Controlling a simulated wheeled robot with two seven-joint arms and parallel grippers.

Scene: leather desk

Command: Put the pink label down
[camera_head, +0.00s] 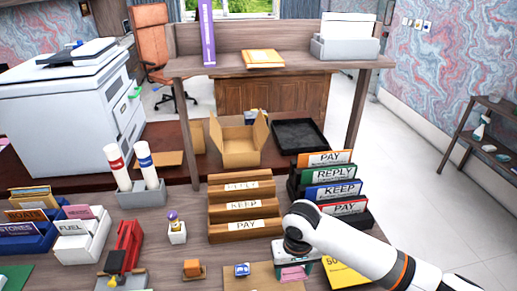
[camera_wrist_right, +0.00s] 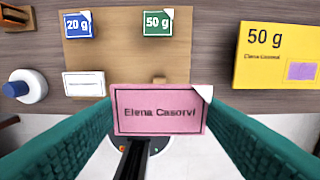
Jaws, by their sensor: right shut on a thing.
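The pink label (camera_wrist_right: 160,108) reads "Elena Casorvi" and has a pale folded corner at its upper right. My right gripper (camera_wrist_right: 160,118) is shut on it, with a teal finger at each side edge. In the head view, the right gripper (camera_head: 294,264) is at the front of the desk, and part of the pink label (camera_head: 293,274) shows under it. The label appears held over the lower part of a tan board (camera_wrist_right: 113,60), but whether it touches is unclear. My left gripper is not in view.
The board bears a blue 20 g card (camera_wrist_right: 78,24), a green 50 g card (camera_wrist_right: 158,23) and a white label (camera_wrist_right: 83,84). A yellow 50 g packet (camera_wrist_right: 278,55) lies to the right. Wooden sorting racks (camera_head: 243,229) and a black card rack (camera_head: 362,219) stand behind.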

